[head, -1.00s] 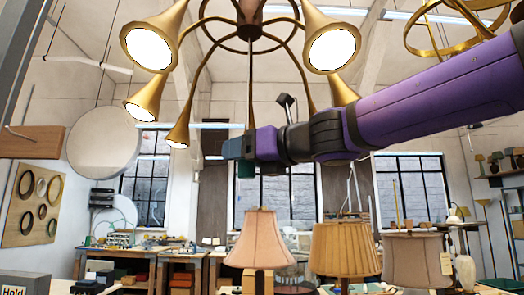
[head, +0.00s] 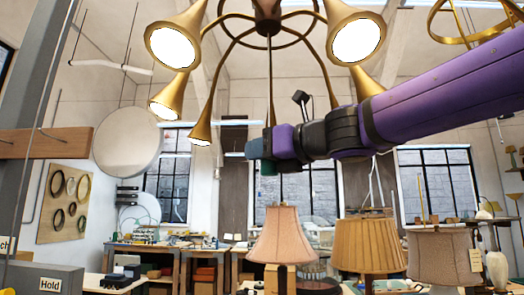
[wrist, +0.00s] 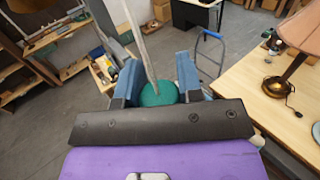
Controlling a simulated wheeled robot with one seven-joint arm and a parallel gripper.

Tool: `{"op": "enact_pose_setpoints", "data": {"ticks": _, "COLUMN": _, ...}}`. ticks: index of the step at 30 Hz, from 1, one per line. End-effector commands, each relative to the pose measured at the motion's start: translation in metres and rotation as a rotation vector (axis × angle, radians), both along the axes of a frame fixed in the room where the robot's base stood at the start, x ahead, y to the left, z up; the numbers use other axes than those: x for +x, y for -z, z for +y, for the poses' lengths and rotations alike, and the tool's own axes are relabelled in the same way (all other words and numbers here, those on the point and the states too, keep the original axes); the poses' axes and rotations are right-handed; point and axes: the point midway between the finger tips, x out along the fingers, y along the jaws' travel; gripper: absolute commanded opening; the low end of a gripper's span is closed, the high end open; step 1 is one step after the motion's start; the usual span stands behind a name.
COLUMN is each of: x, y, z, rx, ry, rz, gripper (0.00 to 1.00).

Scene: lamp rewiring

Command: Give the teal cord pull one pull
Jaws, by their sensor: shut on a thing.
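The teal cord pull (wrist: 158,93) is a rounded teal piece on a pale cord (wrist: 141,42). In the wrist view it sits between the blue fingers of my gripper (wrist: 156,85), which is shut on it. In the head view my gripper (head: 256,150) is below the brass chandelier (head: 267,10), and a bit of the teal pull (head: 268,168) shows under the fingers. The fingers hide the rest of the pull there. The chandelier's horn-shaped shades (head: 172,48) are lit.
Several table lamps, including a pink-shaded one (head: 283,238), stand on a bench below my arm. A grey box marked Hold (head: 48,283) is at the lower left. A wooden bar (head: 50,142) juts in at the left. A round mirror-like disc (head: 128,142) hangs behind.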

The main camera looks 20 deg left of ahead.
Motion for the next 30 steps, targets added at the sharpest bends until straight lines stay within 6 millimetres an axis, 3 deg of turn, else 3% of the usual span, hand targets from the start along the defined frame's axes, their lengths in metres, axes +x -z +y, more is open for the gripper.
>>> {"op": "enact_pose_setpoints", "data": {"ticks": 20, "x": 0.0, "y": 0.024, "z": 0.0, "rx": 0.0, "ry": 0.001, "rz": 0.002, "gripper": 0.11}}
{"op": "enact_pose_setpoints", "data": {"ticks": 30, "x": 0.0, "y": 0.014, "z": 0.0, "rx": -0.001, "ry": -0.001, "rz": -0.001, "gripper": 0.11}}
